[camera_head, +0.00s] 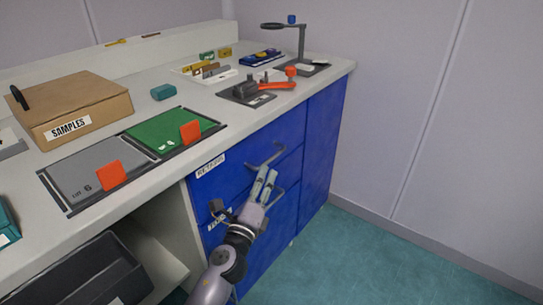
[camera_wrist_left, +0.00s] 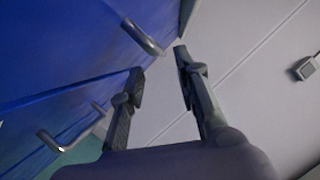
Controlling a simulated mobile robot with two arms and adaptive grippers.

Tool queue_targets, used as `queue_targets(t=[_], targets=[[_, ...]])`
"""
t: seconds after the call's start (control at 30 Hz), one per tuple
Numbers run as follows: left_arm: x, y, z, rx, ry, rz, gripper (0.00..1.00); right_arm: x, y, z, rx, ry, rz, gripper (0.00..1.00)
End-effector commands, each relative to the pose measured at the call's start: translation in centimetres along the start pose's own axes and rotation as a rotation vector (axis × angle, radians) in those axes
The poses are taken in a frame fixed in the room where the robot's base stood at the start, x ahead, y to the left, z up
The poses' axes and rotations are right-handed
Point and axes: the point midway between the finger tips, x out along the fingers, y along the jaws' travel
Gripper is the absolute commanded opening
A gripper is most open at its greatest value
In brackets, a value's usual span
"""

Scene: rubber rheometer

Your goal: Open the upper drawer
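The upper drawer (camera_head: 235,170) is the top blue front under the counter, with a label at its upper left. It looks shut and flush. Its grey bar handle (camera_head: 267,157) shows just beyond my left fingertips; it appears to be the handle (camera_wrist_left: 143,37) near the fingertips in the left wrist view. My left gripper (camera_head: 267,176) is open and empty in front of the drawers, its two fingers (camera_wrist_left: 160,63) apart. The handle is not between them, and I cannot tell whether they touch it. My right gripper is in neither view.
A lower drawer handle (camera_head: 277,198) sits below, partly behind my left gripper; it also shows in the left wrist view (camera_wrist_left: 68,142). The counter holds a SAMPLES box (camera_head: 85,105), grey and green mats (camera_head: 165,130) and an orange-handled tool (camera_head: 275,86). Floor at right (camera_head: 370,250) is clear.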

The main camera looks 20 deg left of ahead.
Motion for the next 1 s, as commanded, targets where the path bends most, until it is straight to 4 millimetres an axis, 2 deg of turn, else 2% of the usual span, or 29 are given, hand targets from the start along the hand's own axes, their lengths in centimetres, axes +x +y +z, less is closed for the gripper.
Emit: queue_targets(t=[0.1,0.2,0.4,0.6,0.83,1.0], targets=[[2.6,-0.2,0.1,0.002,-0.001,-0.002,0.30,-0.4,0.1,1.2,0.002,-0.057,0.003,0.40],[4.5,-0.1,0.1,0.001,-0.001,-0.001,0.30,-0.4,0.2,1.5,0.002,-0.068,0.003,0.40],[6.9,0.0,-0.1,-0.001,0.000,0.000,0.30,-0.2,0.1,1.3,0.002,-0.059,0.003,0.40],[7.8,0.1,-0.1,-0.002,0.001,0.001,0.30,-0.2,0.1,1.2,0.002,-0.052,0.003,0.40],[7.8,0.1,-0.1,-0.001,0.001,0.001,0.30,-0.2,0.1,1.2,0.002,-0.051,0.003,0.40],[7.8,0.1,-0.1,-0.001,0.000,0.001,0.18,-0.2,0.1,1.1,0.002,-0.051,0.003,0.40]])
